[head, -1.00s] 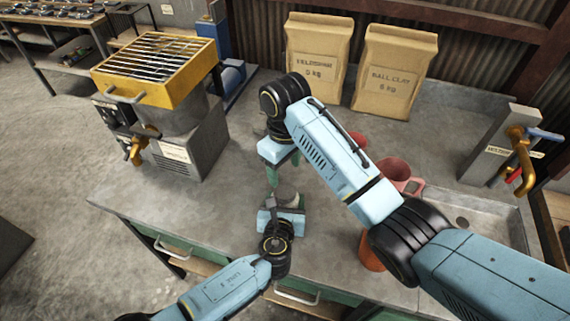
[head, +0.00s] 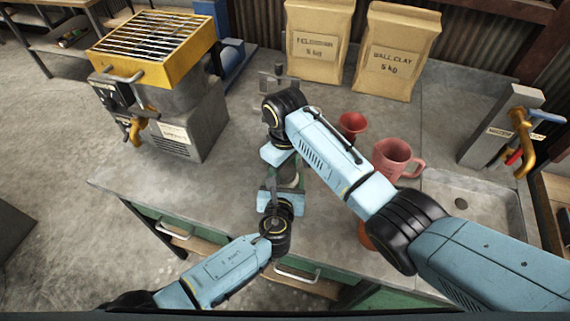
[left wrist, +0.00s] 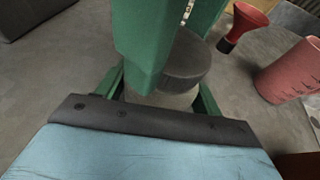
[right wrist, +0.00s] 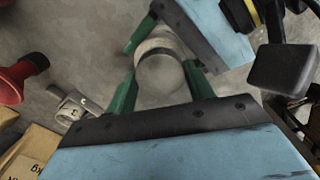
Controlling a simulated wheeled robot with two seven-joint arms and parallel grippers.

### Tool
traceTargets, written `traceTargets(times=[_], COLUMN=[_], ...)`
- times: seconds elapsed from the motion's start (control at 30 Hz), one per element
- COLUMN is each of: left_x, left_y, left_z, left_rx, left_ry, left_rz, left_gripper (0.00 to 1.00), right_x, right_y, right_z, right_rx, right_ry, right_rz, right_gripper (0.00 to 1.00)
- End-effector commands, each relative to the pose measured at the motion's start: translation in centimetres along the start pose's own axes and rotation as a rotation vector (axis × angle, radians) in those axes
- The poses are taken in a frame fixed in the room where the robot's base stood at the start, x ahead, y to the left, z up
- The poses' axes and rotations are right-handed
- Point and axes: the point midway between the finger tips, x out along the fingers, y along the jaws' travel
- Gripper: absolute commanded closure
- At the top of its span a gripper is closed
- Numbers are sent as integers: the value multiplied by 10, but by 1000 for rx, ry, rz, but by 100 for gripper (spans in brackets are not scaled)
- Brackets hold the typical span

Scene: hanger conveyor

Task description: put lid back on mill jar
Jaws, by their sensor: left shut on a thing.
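The mill jar (left wrist: 150,98) is a pale cylinder standing upright, with a dark round lid (left wrist: 185,62) at its top. My left gripper (head: 280,188) is shut on the jar's body from the near side. My right gripper (head: 280,172) is directly above, pointing down, its green fingers on either side of the lid. In the right wrist view the grey lid top (right wrist: 160,78) sits between these fingertips. Whether they press on it is unclear. The lid looks level on or just over the jar; the seam is partly hidden by a finger.
A red funnel (head: 352,124) and a pink mug (head: 394,160) stand right of the grippers. Behind are two paper bags (head: 318,42) (head: 397,50). A yellow-topped machine (head: 158,50) is at left, a sink (head: 465,203) with a tap (head: 520,132) at right.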

Motion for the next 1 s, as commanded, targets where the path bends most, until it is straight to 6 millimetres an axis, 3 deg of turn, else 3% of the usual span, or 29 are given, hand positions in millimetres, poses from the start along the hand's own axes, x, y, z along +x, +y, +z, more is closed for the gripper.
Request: traceTargets(times=[0.03,0.2,0.37,0.4,0.57,0.83,1.0], left_x=[0,0,0,0,0,0,0], left_y=[0,0,0,0,0,0,0], left_z=[-1,-1,-1,-1,-1,-1,-1], left_rx=[1,0,0,0,0,0,0], left_ry=[2,2,2,2,2,3,3], left_rz=[0,0,-1,-1,-1,-1,0], left_gripper=[97,97,97,97,97,97,97], right_x=[0,0,0,0,0,-2,-23], right_y=[0,0,0,0,0,-2,-2], right_z=[0,0,0,0,0,-1,-2], right_rx=[0,0,0,0,0,-3,-4], right_ry=[0,1,1,1,1,1,4], right_rz=[0,0,0,0,-1,-5,-4], right_gripper=[54,76,76,43,23,23,23])
